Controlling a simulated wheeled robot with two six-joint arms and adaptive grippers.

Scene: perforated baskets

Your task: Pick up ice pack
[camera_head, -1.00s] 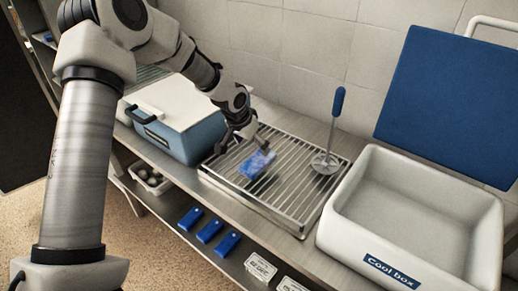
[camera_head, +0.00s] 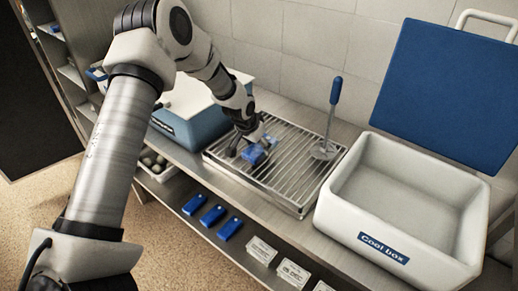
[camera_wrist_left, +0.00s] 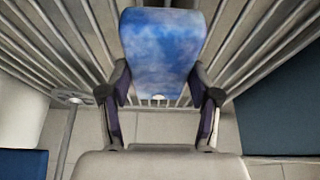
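A blue ice pack (camera_head: 254,156) lies on the wire rack (camera_head: 297,210). My left gripper (camera_head: 251,139) is down at the rack, right over the pack. In the left wrist view the mottled blue ice pack (camera_wrist_left: 162,42) sits between the two dark fingers (camera_wrist_left: 160,88), one along each side, with a small white spot at its wall-side end. The fingers are spread and very close to its sides; contact is hard to make out. My right gripper is not in view.
An open white cool box (camera_head: 395,237) stands right of the rack. A blue-handled masher (camera_head: 333,112) stands upright on the rack's right part. A closed blue-and-white box (camera_head: 192,126) is behind my left arm. Several blue packs (camera_head: 212,215) and white labels lie on the shelf below.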

